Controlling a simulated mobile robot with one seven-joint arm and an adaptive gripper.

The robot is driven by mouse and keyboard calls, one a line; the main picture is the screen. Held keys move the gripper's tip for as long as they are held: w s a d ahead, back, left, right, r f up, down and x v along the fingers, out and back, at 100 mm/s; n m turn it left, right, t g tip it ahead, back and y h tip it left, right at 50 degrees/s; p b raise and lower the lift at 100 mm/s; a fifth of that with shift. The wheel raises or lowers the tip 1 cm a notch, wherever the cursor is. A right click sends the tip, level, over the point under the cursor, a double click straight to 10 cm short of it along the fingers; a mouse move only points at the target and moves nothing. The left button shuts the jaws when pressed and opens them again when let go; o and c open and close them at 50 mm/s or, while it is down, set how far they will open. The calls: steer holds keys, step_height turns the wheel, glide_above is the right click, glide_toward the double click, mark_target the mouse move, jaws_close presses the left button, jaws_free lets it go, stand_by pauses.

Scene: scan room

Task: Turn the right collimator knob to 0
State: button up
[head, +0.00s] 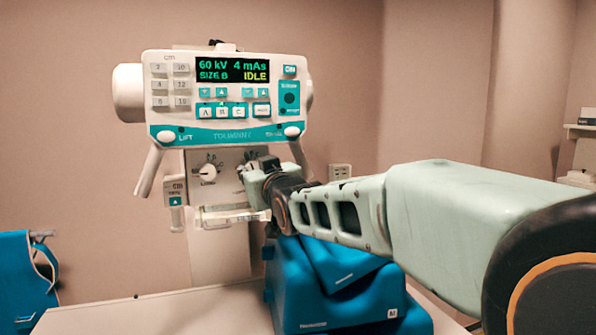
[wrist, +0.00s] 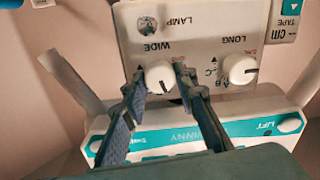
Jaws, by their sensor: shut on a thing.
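The right collimator knob (wrist: 160,76) is white and round on the pale collimator panel (wrist: 205,22), beside the upside-down word WIDE in the wrist view. My gripper (wrist: 156,82) has one dark finger on each side of this knob and is shut on it. The angle of the knob's pointer and its scale marks are too hidden and small to read. In the head view my gripper (head: 250,169) covers the right knob. The left collimator knob (head: 208,172) is in plain sight; it also shows in the wrist view (wrist: 240,70), by the word LONG and letters A, B, C.
The control console (head: 225,95) hangs just above the panel; its screen reads 60 kV, 4 mAs, SIZE B, IDLE. Grey handles (head: 149,171) angle down from it. A clear rail (head: 230,217) sits below the panel. Blue cushions (head: 330,285) lie on the pale table (head: 160,315) under my arm.

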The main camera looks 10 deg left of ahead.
steer(key=shift+f+n+b, duration=0.15)
steer(key=shift+n+b, duration=0.15)
steer(key=shift+b, duration=0.25)
steer(key=n+b, duration=0.1)
steer(key=b, duration=0.2)
steer(key=shift+f+n, duration=0.15)
steer(key=shift+n, duration=0.25)
steer(key=n+b, duration=0.3)
steer(key=shift+n, duration=0.3)
steer(key=n+b, duration=0.2)
steer(key=n, duration=0.1)
steer(key=shift+r+n, duration=0.2)
steer(key=shift+n, duration=0.1)
steer(key=n, duration=0.4)
steer(key=shift+a+h+b, duration=0.1)
steer(key=shift+h+b, duration=0.2)
steer(key=shift+r, duration=0.1)
steer(key=o, duration=1.2)
steer(key=shift+c, duration=0.2)
